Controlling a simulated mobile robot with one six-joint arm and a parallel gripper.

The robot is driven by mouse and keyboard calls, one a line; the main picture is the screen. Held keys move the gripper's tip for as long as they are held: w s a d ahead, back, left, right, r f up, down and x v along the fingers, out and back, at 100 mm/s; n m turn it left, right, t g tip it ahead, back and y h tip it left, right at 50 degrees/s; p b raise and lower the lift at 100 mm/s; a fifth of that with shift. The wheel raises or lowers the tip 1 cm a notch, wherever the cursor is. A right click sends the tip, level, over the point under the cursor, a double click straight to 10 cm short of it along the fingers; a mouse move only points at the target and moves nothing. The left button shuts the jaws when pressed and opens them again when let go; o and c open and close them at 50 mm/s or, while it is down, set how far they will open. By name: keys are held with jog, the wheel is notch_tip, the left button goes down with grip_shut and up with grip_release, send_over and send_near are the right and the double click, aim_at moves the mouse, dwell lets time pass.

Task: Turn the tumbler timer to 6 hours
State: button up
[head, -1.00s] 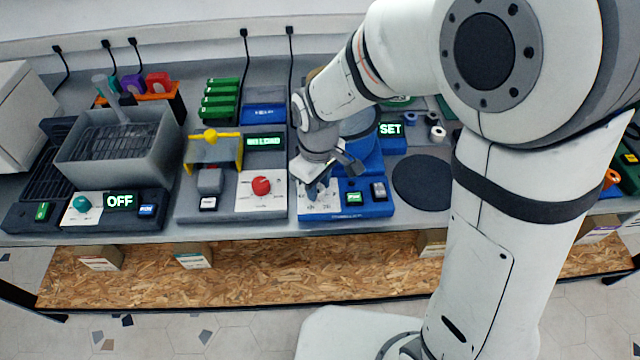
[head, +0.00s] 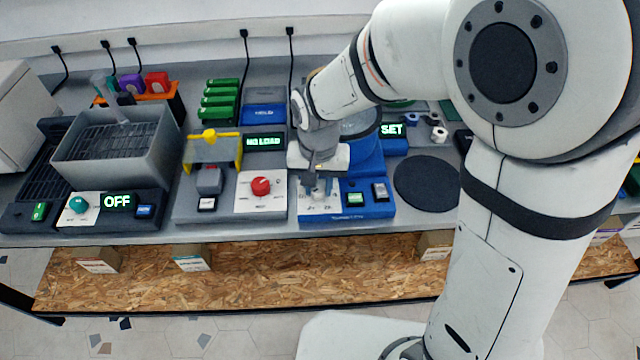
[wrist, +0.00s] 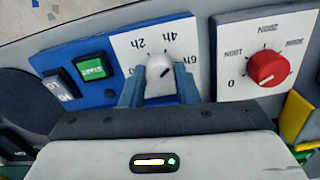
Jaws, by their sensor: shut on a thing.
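The tumbler is the blue machine (head: 366,157) at the middle of the bench, with a blue base and a white dial plate (wrist: 126,52) at its front. In the wrist view its pale grey timer knob (wrist: 160,68) sits between the two blue fingers of my gripper (wrist: 160,92), which is shut on it. Labels 2h, 4h and one further right, partly beside the knob, ring it. I cannot tell for sure which label the knob's pointer faces.
A green START button (wrist: 94,67) and a dark switch (wrist: 61,84) are beside the dial. The neighbouring machine has a red knob (head: 261,186) and a NO LOAD display (head: 264,142). A SET display (head: 391,130) glows behind. A dark round pad (head: 426,183) lies to the right.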

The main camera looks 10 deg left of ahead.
aim_at(319, 188)
jog(key=m, duration=0.3)
jog(key=shift+w+r+m, duration=0.1)
jog(key=shift+w+m, duration=0.05)
jog(key=shift+m, duration=2.05)
jog(key=o, duration=1)
jog(key=shift+b, duration=0.3)
notch_tip(319, 188, up, 8)
jog(key=shift+f, duration=0.15)
